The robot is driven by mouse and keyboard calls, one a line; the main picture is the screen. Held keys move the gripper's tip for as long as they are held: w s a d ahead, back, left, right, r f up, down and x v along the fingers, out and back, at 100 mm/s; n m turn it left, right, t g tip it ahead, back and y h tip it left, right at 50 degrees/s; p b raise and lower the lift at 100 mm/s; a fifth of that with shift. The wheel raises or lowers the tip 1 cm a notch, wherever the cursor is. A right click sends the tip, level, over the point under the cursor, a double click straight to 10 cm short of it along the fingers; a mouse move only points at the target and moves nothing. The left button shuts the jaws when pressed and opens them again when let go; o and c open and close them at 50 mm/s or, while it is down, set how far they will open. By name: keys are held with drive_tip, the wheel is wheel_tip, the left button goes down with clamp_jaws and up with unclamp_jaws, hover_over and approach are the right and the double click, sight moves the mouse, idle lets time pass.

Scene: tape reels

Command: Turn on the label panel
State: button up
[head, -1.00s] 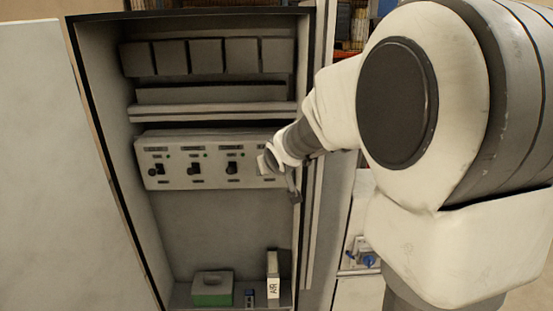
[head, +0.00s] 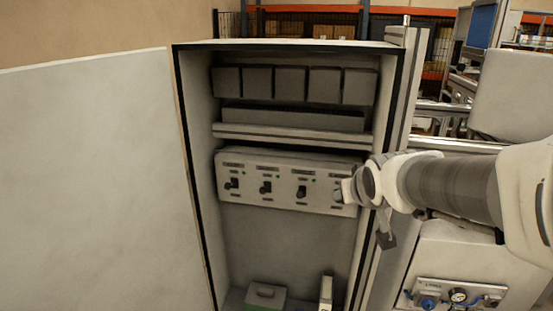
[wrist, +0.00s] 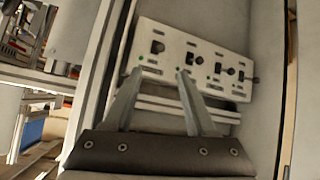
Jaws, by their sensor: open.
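A grey switch panel (head: 285,205) is mounted inside the open cabinet, with a row of dark lever switches and small green lights. Its labels are too small to read, so I cannot tell which switch is the label one. The left switch (head: 234,184), second switch (head: 266,188) and third switch (head: 301,192) show clearly in the head view; the right end is partly covered by my gripper (head: 346,190). In the wrist view the panel appears turned over, and my gripper (wrist: 160,73) is open and empty. Its fingers lie before the end switch (wrist: 158,46), with contact unclear.
The cabinet's right side wall (head: 382,200) stands close to my gripper. A metal rail (head: 290,136) runs above the panel. A green-and-grey box (head: 265,295) and a white upright item (head: 326,290) stand on the cabinet floor. The space below the panel is clear.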

drive_tip(key=shift+v, duration=1)
drive_tip(key=s+a+f+g+b, duration=0.1)
drive_tip(key=s+f+b, duration=0.1)
drive_tip(key=s, duration=0.4)
drive_tip(key=s+a+f+g+b, duration=0.2)
drive_tip(key=s+f, duration=0.3)
drive_tip(key=s, duration=0.1)
drive_tip(key=s+a+f+g+y+b, duration=0.1)
drive_tip(key=s+f+b, duration=0.1)
drive_tip(key=s, duration=0.5)
drive_tip(key=shift+a+f+g, duration=0.3)
drive_tip(key=shift+a+f, duration=0.05)
drive_tip(key=shift+f, duration=0.3)
drive_tip(key=shift+c, duration=0.5)
drive_tip(key=shift+a, duration=0.2)
